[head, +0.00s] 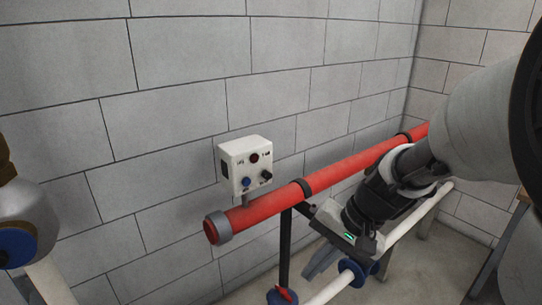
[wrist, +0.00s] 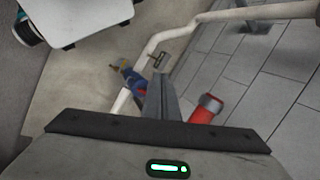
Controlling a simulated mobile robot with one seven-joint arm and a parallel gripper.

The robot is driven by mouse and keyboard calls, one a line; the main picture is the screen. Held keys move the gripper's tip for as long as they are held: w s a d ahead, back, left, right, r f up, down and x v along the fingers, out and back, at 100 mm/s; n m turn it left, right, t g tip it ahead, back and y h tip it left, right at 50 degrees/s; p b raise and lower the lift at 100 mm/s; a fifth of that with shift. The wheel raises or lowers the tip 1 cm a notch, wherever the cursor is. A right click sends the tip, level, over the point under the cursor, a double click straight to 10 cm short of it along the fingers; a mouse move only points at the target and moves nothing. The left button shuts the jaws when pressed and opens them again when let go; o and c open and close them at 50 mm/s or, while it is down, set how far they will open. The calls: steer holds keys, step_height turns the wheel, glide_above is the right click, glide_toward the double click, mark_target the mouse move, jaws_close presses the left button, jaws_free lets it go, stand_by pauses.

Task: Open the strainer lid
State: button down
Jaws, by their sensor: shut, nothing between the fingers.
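My gripper (head: 312,272) reaches in from the right in the head view and points down and left, in front of the red pipe. In the wrist view its fingers (wrist: 161,82) are together with nothing between them. I cannot make out a strainer lid for sure in either view. A blue fitting with a brass-coloured end (wrist: 135,82) shows just left of the fingers in the wrist view, partly hidden by them. Whether it belongs to the strainer I cannot tell.
A red pipe (head: 262,208) runs along the block wall below a white control box (head: 244,165). A white pipe with a blue flange (head: 354,272) lies below the gripper. A blue part with a red handle (head: 282,295) is at the bottom edge. A grey-and-blue fitting (head: 20,215) stands far left.

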steer(key=w+d+f+m+t+y+b, duration=0.2)
steer(key=d+f+m+b, duration=0.45)
steer(key=f, duration=1.05)
steer(key=w+d+f+m+t+b, duration=0.1)
steer(key=w+f+m+t+b, duration=0.15)
steer(key=f+m+t, duration=0.95)
steer(key=w+d+f+m+g+y+b, duration=0.1)
steer(key=d+f+m+g+b, duration=0.35)
steer(key=f, duration=1.75)
steer(key=w+a+b, duration=0.3)
steer(key=w+a, duration=0.4)
steer(key=w, duration=0.2)
steer(key=shift+w, duration=0.2)
steer(key=shift+t, duration=0.25)
